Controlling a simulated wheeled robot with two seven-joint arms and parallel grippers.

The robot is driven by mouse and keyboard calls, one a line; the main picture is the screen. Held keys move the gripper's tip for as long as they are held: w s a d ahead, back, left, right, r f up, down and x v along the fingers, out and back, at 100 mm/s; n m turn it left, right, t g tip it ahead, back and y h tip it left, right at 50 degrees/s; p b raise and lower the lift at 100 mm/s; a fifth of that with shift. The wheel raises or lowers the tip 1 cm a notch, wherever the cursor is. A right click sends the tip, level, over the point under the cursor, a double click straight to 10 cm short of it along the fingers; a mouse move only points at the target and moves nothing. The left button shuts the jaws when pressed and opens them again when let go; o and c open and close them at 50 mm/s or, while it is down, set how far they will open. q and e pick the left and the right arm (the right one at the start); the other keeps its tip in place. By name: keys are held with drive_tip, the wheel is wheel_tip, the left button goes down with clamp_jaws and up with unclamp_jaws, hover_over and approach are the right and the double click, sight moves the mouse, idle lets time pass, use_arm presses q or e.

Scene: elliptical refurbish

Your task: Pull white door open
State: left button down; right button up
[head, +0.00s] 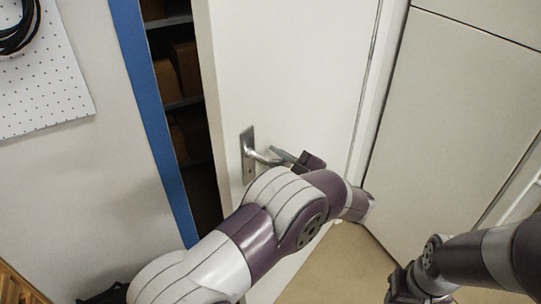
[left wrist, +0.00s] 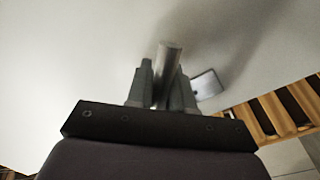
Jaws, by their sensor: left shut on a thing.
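The white door (head: 290,70) stands ajar, with a dark gap on its left side between it and the blue frame (head: 150,110). Its metal lever handle (head: 263,155) sits on a plate near the door's left edge. My left gripper (head: 287,158) is at the lever, partly hidden by my own arm. In the left wrist view, the two fingers of my left gripper (left wrist: 164,88) are shut on the handle's bar (left wrist: 169,57), which sticks up between them. My right gripper (head: 403,287) is low at the right, away from the door; its fingers are too unclear to read.
Shelves with brown boxes (head: 183,65) show through the gap. A pale cabinet panel (head: 455,100) stands right of the door. A white dotted board (head: 45,70) with black cables hangs on the left wall. Some beige floor (head: 340,265) is bare below the door.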

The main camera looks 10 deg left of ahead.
use_arm(q)
drive_tip(key=c, duration=1.1)
unclamp_jaws()
drive_tip(key=b+v, duration=0.1)
drive_tip(key=v, duration=1.1)
drive_tip(key=shift+s+d, duration=0.25)
